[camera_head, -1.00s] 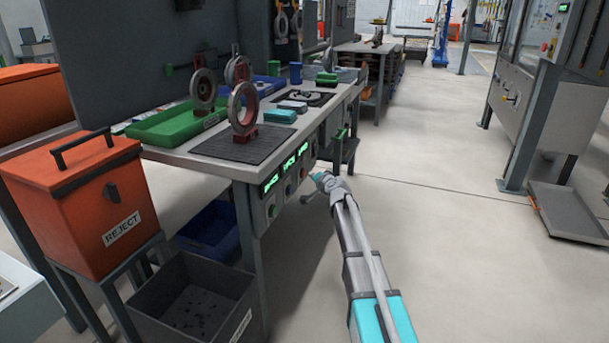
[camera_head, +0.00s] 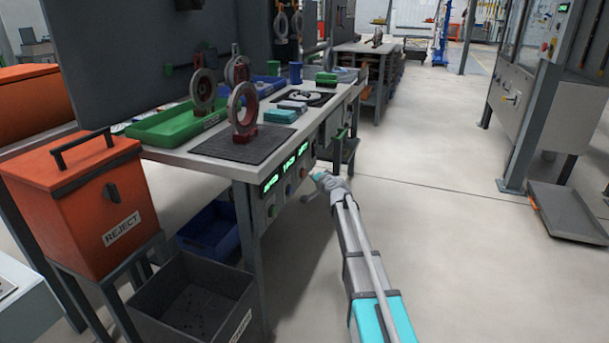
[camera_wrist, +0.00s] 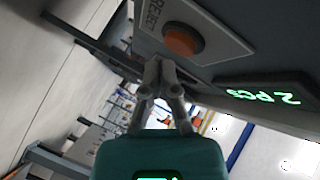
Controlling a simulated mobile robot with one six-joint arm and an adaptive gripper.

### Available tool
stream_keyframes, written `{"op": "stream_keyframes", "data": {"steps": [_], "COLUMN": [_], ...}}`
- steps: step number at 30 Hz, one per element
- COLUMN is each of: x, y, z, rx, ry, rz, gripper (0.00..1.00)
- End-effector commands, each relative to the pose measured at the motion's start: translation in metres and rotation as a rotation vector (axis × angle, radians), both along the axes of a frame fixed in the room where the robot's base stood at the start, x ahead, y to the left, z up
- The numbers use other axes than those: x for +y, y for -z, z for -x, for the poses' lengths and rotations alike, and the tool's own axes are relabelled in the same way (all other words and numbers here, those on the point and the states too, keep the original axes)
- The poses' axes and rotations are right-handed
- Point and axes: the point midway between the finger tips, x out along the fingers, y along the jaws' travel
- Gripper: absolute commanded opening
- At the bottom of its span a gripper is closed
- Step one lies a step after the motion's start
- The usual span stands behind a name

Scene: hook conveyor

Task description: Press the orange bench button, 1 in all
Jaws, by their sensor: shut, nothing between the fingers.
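The orange button (camera_wrist: 184,41) is a round domed cap on a grey plate in the upper middle of the wrist view. In the head view my gripper (camera_head: 318,176) is beside the bench's front control panel (camera_head: 283,196), where the orange button is too small to make out surely.
A green-lit display (camera_wrist: 262,95) reading "2 PCS" upside down sits right of the button. The workbench (camera_head: 225,166) carries ring parts and a green tray (camera_head: 165,133). An orange reject bin (camera_head: 95,200) and a dark crate (camera_head: 200,300) stand left.

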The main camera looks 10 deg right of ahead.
Motion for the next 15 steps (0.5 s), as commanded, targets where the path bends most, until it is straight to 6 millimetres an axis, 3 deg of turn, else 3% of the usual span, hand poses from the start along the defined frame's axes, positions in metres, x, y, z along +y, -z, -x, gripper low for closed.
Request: {"op": "stream_keyframes", "data": {"steps": [15], "x": [0.0075], "y": [-0.0002], "z": [-0.0043], "rx": [0.000], "ry": [0.000], "rz": [0.001], "gripper": [0.00]}}
